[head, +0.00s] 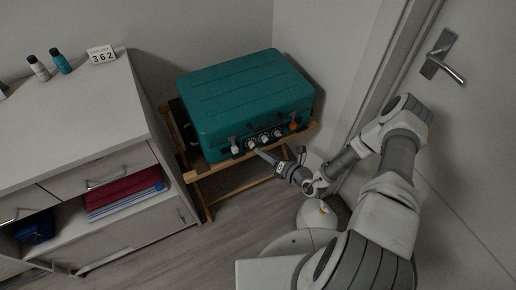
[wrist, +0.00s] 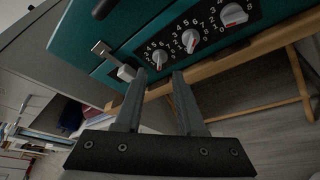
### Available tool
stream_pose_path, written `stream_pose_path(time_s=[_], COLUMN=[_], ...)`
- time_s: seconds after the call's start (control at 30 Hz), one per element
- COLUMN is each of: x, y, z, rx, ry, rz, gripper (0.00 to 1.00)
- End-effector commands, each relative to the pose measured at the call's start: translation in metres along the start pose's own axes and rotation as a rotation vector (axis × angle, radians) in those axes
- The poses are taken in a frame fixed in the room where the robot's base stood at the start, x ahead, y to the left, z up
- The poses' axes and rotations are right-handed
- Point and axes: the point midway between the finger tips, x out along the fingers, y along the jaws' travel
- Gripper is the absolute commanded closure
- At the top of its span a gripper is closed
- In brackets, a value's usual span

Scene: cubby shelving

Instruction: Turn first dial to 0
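A teal suitcase (head: 245,95) lies on a wooden rack, with three white dials on a black number panel along its front. In the wrist view the leftmost dial (wrist: 159,58) is beside the metal latch (wrist: 122,70), followed by the middle dial (wrist: 190,40) and the right dial (wrist: 233,15). Numbers ring each dial, but I cannot surely read the leftmost dial's setting. My gripper (wrist: 157,78) is open, its fingertips apart just in front of the leftmost dial, one on either side of it in the picture. I see no clear contact. In the head view my gripper (head: 259,152) reaches the suitcase front.
The wooden rack (head: 225,181) runs close below the dials. A door (head: 455,130) is at the right. Some floor (head: 240,215) is clear in front.

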Motion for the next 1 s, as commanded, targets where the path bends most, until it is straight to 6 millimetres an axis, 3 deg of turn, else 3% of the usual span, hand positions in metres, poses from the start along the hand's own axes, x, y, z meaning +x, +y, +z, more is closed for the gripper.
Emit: stream_pose_path(time_s=[0.3, 0.5, 0.7, 1.0], x=[-0.081, -0.115, -0.129, -0.130], y=[0.000, 0.000, 0.000, 0.000], z=[0.002, 0.002, 0.001, 0.000], rx=[0.001, -0.001, 0.000, -0.001], ry=[-0.003, -0.003, -0.002, -0.001], rz=[-0.004, -0.003, -0.001, 0.000], gripper=[0.61, 0.61, 0.61, 0.61])
